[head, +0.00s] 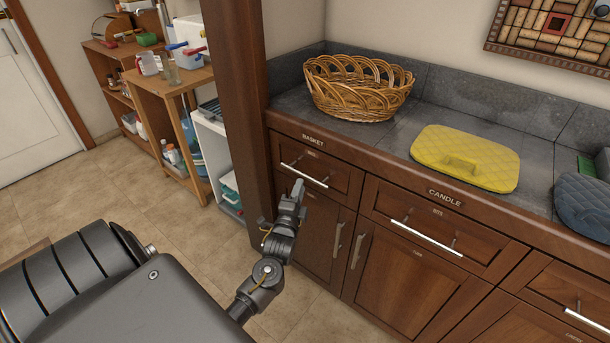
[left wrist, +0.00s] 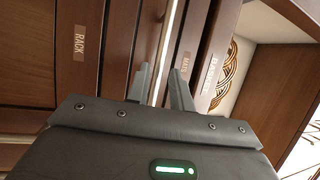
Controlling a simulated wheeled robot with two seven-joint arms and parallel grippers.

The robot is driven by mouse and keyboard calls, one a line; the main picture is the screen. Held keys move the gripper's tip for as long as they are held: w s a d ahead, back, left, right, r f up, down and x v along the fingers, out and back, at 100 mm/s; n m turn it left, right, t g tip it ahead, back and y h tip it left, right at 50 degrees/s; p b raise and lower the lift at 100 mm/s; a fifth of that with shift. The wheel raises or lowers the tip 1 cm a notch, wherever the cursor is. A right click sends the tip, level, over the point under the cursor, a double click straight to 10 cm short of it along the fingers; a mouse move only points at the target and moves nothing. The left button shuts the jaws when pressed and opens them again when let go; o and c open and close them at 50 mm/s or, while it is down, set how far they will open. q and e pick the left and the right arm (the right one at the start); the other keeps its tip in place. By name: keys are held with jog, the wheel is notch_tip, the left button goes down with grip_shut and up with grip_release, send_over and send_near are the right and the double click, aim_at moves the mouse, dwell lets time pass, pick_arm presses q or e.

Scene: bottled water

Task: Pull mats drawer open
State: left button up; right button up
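The mats drawer (head: 340,181) is the shut top left drawer of the brown cabinet, under the BASKET label. Its silver bar handle (head: 304,176) runs across its front. In the left wrist view the drawer's MATS label (left wrist: 185,65) stands beside the same handle (left wrist: 168,45). My left gripper (head: 297,188) is at the lower left of this handle in the head view. In the left wrist view its two fingers (left wrist: 161,82) are apart, with the bar seen between them. I cannot tell whether they touch it. My right gripper is out of view.
A wicker basket (head: 357,92) and a yellow quilted mat (head: 465,158) lie on the grey counter. The drawer on the right has its own handle (head: 427,237). A wooden post (head: 240,110) stands left of the cabinet. The tiled floor (head: 150,215) is clear there.

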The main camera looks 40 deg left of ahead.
aim_at(304, 175)
pick_arm(q)
jog(key=x, duration=0.6)
grip_shut()
